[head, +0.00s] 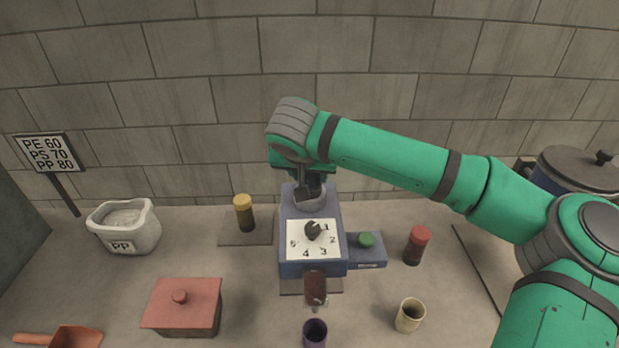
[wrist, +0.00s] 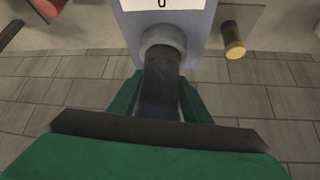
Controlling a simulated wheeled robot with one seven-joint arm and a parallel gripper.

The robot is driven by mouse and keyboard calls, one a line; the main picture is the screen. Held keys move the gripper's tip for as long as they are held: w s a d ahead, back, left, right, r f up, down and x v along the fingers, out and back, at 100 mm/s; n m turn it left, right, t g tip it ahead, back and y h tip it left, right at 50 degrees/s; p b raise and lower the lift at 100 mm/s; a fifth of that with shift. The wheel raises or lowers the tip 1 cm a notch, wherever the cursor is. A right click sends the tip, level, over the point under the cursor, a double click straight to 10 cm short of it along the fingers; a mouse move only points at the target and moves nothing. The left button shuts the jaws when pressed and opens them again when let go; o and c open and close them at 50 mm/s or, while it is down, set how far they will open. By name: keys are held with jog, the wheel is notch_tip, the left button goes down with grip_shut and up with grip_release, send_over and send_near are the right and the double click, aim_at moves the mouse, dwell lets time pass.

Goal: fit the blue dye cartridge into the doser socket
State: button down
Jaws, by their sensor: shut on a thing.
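The doser (head: 297,245) is a blue-grey box with a white dial face and a black knob. Its socket, a round grey collar (head: 311,206), is on top and also shows in the wrist view (wrist: 164,37). My gripper (head: 309,186) is above the doser, shut on the blue dye cartridge, a dark cylinder (wrist: 160,75) in the wrist view. The cartridge's far end is at the collar's mouth and looks lined up with it. The collar hides that end, so I cannot tell how deep it sits. My fingers (wrist: 162,97) are on both sides of it.
A yellow-capped cartridge (head: 244,212) stands left of the doser, a red-capped one (head: 419,244) right. A green button (head: 367,240) is beside the doser. A red lidded box (head: 182,305), PP sack (head: 125,228), purple cup (head: 315,334) and cream cup (head: 410,316) stand around. The wall is behind.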

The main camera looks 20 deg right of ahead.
jog(key=shift+s+a+f, duration=0.1)
jog(key=shift+f, duration=0.7)
jog(key=c, duration=1.4)
grip_release()
jog(key=o, duration=0.5)
jog(key=shift+f, duration=0.1)
jog(key=shift+c, duration=0.2)
jog(key=shift+r, duration=0.3)
jog(key=shift+r, duration=0.25)
jog(key=v, duration=1.1)
jog(key=shift+r, duration=0.2)
